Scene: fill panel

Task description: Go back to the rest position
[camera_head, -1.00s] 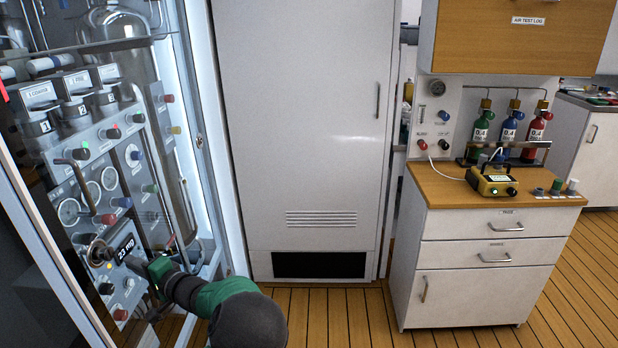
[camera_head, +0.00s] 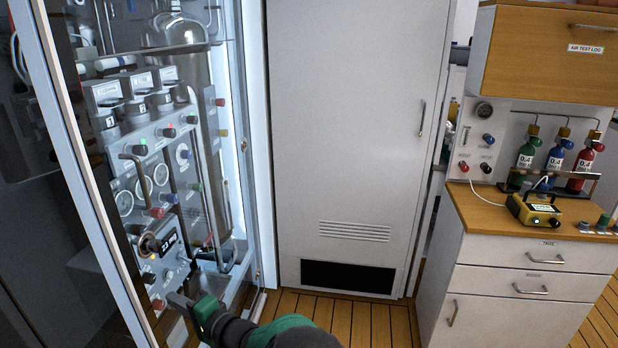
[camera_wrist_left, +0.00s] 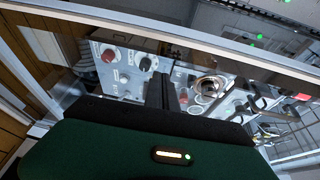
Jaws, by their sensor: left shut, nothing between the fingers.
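My left gripper (camera_head: 178,300) is shut and empty at the lower left of the head view, in front of the lower part of the fill panel (camera_head: 150,215). In the left wrist view its closed fingers (camera_wrist_left: 168,95) point at the panel and stand apart from the knobs. My right gripper is not in view.
The cabinet's metal frame (camera_head: 85,190) stands close to the left of my gripper. A tall white locker (camera_head: 345,130) is in the middle. A drawer unit (camera_head: 530,270) on the right bears a yellow device (camera_head: 533,210) and several small bottles. Wooden floor lies between them.

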